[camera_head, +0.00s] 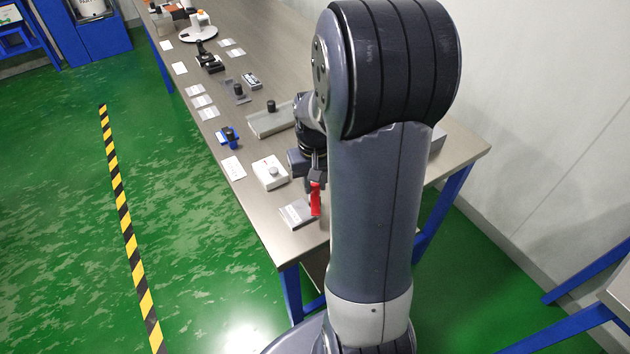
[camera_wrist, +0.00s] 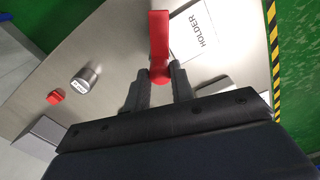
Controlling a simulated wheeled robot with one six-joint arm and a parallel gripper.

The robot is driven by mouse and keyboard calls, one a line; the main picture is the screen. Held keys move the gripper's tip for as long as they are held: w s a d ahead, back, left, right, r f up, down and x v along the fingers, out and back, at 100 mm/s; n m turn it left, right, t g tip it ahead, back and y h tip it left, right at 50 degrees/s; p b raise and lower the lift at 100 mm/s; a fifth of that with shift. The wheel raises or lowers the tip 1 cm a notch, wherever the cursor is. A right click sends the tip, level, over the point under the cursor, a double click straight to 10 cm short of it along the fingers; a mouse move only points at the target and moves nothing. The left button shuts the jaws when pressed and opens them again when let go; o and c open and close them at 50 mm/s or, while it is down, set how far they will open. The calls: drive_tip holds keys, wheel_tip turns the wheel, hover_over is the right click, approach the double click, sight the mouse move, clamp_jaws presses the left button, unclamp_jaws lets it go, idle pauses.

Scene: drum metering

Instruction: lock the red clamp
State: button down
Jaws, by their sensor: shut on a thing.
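The red clamp (camera_head: 315,200) shows as a red lever near the front end of the table, beside a grey plate. In the wrist view the red clamp (camera_wrist: 159,40) is a long red bar with its lower end between the fingers. My gripper (camera_wrist: 160,80) is shut on that end. In the head view my gripper (camera_head: 316,180) is just above the red part, partly hidden by my arm. The clamp's base is hidden by the fingers, and I cannot tell whether the clamp is locked.
A white card marked HOLDER (camera_wrist: 195,32) lies beside the clamp. A silver knob (camera_wrist: 85,80) and a small red piece (camera_wrist: 56,97) are at the left. A white box with a knob (camera_head: 269,173) and a blue fixture (camera_head: 228,136) stand farther along the table (camera_head: 255,218).

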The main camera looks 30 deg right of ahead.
sight(315, 186)
drive_tip(key=m, duration=1.1)
drive_tip(key=shift+w+m, duration=0.1)
drive_tip(key=shift+m, duration=0.3)
idle(0.3)
drive_tip(key=c, duration=1.2)
unclamp_jaws()
wheel_tip(315, 186, up, 11)
drive_tip(key=shift+f, duration=0.1)
